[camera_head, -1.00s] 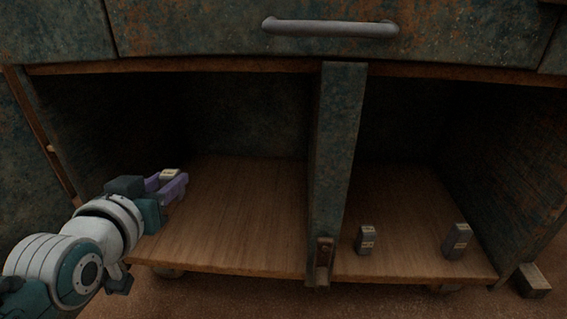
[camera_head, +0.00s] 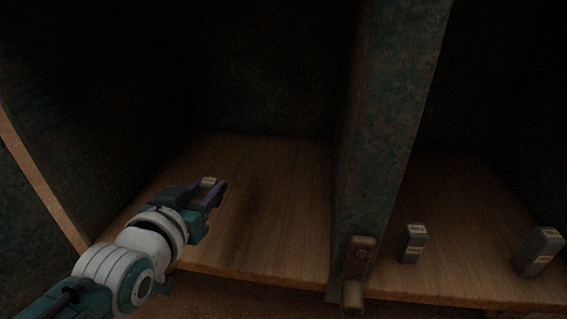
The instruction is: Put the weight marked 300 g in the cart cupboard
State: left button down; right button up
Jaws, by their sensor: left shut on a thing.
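My left gripper (camera_head: 216,192) is inside the left compartment of the cart cupboard (camera_head: 285,215), low over its wooden floor. It is shut on a small weight (camera_head: 208,182) with a pale label on top; the label is too small to read. Purple fingers hide most of that weight. I cannot tell whether it touches the floor. Two grey weights with pale labels stand in the right compartment: one (camera_head: 412,244) near the divider, another (camera_head: 539,252) farther right. Their marks are not legible. My right gripper is not in view.
The left side wall (camera_head: 95,130) stands close to my left arm. The left floor right of my gripper is clear; the back is dark.

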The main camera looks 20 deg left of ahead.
pick_arm(q)
jog(key=shift+f, duration=0.65)
notch_tip(320, 180, down, 4)
jog(key=b, duration=0.4)
jog(key=shift+f, duration=0.1)
jog(key=shift+r, duration=0.2)
jog(key=shift+f, duration=0.2)
jog(key=c, duration=0.5)
grip_release()
jog(key=shift+c, duration=0.2)
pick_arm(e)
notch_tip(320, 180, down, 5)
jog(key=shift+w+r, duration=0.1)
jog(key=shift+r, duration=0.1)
pick_arm(q)
jog(key=shift+r, duration=0.15)
